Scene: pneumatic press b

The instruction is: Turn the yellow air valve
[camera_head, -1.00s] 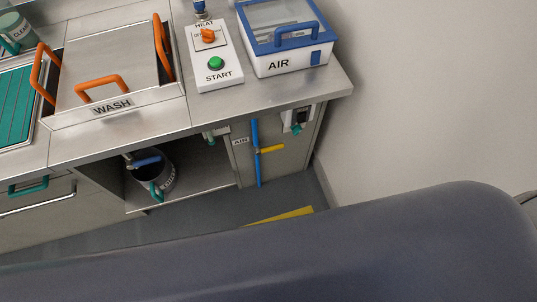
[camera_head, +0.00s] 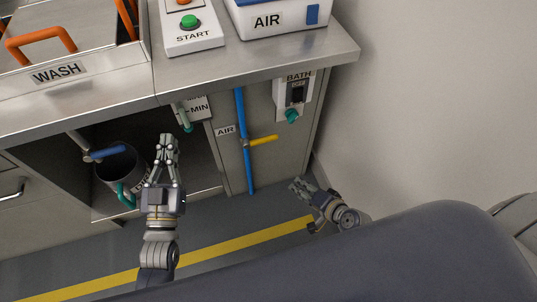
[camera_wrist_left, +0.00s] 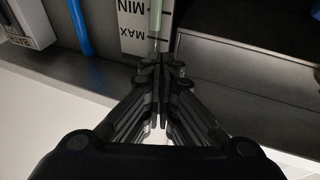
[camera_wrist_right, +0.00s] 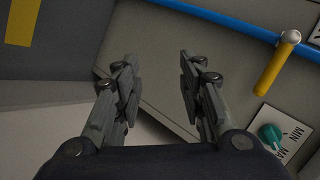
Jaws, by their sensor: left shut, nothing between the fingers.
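The yellow air valve (camera_head: 263,140) is a lever on the vertical blue pipe (camera_head: 243,145), beside the AIR label on the cabinet side. In the head view the lever points right, across the pipe. My left gripper (camera_head: 167,142) is shut and empty, left of the valve and in front of the open cabinet. My right gripper (camera_head: 297,187) is below and right of the valve, apart from it. In the right wrist view its fingers (camera_wrist_right: 155,85) are spread and empty, and the yellow lever (camera_wrist_right: 277,65) shows at the right on the blue pipe (camera_wrist_right: 225,18).
A switch box marked BATH (camera_head: 294,95) is right of the pipe. A MIN gauge plate (camera_head: 196,109) is left of it. The worktop edge (camera_head: 250,72) overhangs above. A wall stands at right.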

